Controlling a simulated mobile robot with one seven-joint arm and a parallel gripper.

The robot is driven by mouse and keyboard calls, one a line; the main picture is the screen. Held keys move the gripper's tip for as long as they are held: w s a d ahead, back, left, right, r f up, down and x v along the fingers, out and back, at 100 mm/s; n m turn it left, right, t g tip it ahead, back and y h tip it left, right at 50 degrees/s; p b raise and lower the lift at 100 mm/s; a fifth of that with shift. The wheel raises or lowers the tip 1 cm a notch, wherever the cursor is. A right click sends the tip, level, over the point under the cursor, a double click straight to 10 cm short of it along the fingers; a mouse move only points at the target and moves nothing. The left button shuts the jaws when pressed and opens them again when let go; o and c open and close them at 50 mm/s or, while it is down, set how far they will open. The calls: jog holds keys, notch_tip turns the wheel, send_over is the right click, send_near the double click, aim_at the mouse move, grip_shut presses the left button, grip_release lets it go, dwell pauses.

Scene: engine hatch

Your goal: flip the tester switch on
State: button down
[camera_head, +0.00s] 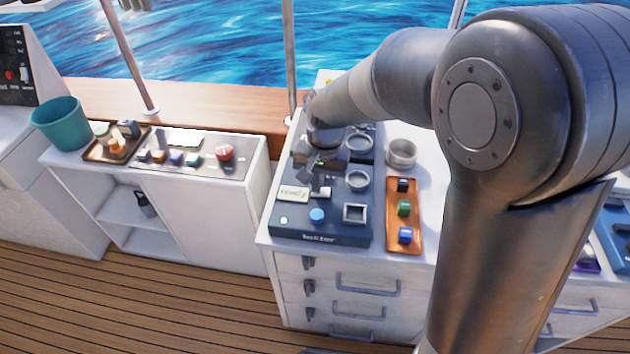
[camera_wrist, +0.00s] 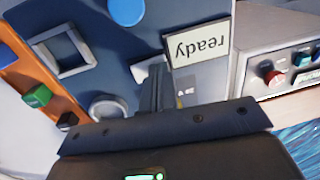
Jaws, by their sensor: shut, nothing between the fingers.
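The tester (camera_head: 335,233) is a dark blue box on the white cabinet. Its face has a "ready" plate (camera_head: 292,194), a blue round button (camera_head: 317,215), a square socket and round rings. A small pale lever (camera_head: 325,191), seemingly the switch, stands right of the plate. In the wrist view the "ready" plate (camera_wrist: 197,47) is upside down, and the pale piece (camera_wrist: 143,70) shows beside my fingers. My gripper (camera_wrist: 155,88) is shut and empty, close over the tester beside this piece. I cannot tell whether they touch. The fingers partly hide the lever's base.
An orange tray (camera_head: 418,246) with several coloured blocks lies right of the tester, and a grey round bowl (camera_head: 401,153) stands behind it. A lower counter at left holds a panel with a red knob (camera_head: 224,152), a brown tray and a teal bucket (camera_head: 59,123).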

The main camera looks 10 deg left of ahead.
jog(key=shift+d+r, duration=0.15)
jog(key=shift+d, duration=0.4)
jog(key=shift+r, duration=0.1)
notch_tip(320, 180, up, 14)
jog(key=a, duration=0.2)
jog(key=shift+f, duration=0.2)
jog(key=shift+a, duration=0.1)
jog(key=s+d+t, duration=0.2)
jog(key=s+d, duration=0.6)
jog(key=d, duration=0.3)
jog(key=s+d+r+t+h, duration=0.1)
jog(key=s+d+t, duration=0.2)
jog(key=s+d, duration=0.5)
jog(key=d, duration=0.4)
jog(key=shift+s+d+r+t, duration=0.15)
jog(key=shift+s+d+t, duration=0.05)
jog(key=shift+d+t, duration=0.1)
jog(key=c, duration=2.1)
grip_release()
jog(key=shift+c, duration=0.2)
